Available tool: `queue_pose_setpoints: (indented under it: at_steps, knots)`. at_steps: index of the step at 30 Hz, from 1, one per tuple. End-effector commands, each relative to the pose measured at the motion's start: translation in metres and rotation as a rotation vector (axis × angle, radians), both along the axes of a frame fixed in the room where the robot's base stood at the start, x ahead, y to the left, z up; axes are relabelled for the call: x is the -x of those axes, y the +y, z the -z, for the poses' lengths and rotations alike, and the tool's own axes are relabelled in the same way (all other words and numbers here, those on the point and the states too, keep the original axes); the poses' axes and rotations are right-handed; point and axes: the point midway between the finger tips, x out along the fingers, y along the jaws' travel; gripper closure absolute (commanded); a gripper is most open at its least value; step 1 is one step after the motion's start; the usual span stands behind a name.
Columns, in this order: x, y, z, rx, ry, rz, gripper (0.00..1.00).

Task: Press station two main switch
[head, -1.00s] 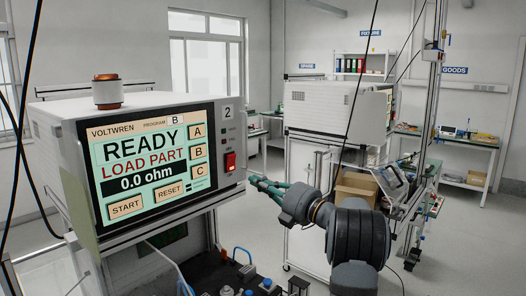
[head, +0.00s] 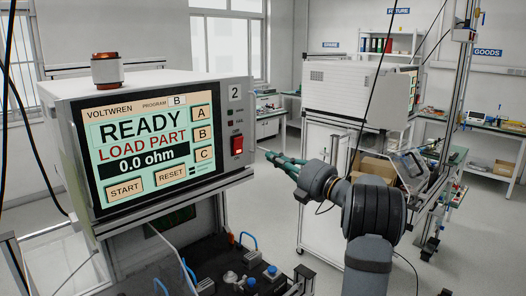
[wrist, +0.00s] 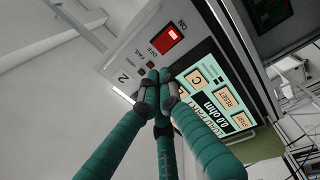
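The station two tester, marked 2 (head: 235,92), has a lit screen (head: 150,145) reading READY, LOAD PART and 0.0 ohm. Its red main switch (head: 237,145) sits right of the screen on the front panel; it glows red. In the wrist view the switch (wrist: 167,40) lies beyond the fingertips, with ON and OFF labels. My gripper (head: 265,152) has green fingers, right of the switch in the head view and apparently apart from it. In the wrist view my gripper's (wrist: 158,80) fingertips come together with nothing visible between them.
A red-topped beacon (head: 105,69) stands on the tester. Below is a dark fixture bed (head: 215,270) with blue-capped parts and hoses. Another tester (head: 350,85) on a white cabinet stands behind my arm. Open floor lies between the stations.

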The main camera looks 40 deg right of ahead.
Motion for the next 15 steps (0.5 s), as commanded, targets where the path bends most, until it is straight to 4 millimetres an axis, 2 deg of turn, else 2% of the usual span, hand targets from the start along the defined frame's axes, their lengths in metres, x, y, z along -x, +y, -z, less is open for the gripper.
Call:
queue_pose_setpoints:
  at_steps: [15]
  knots:
    - [-0.099, 0.007, -0.019, -0.002, 0.001, -0.002, 1.00]
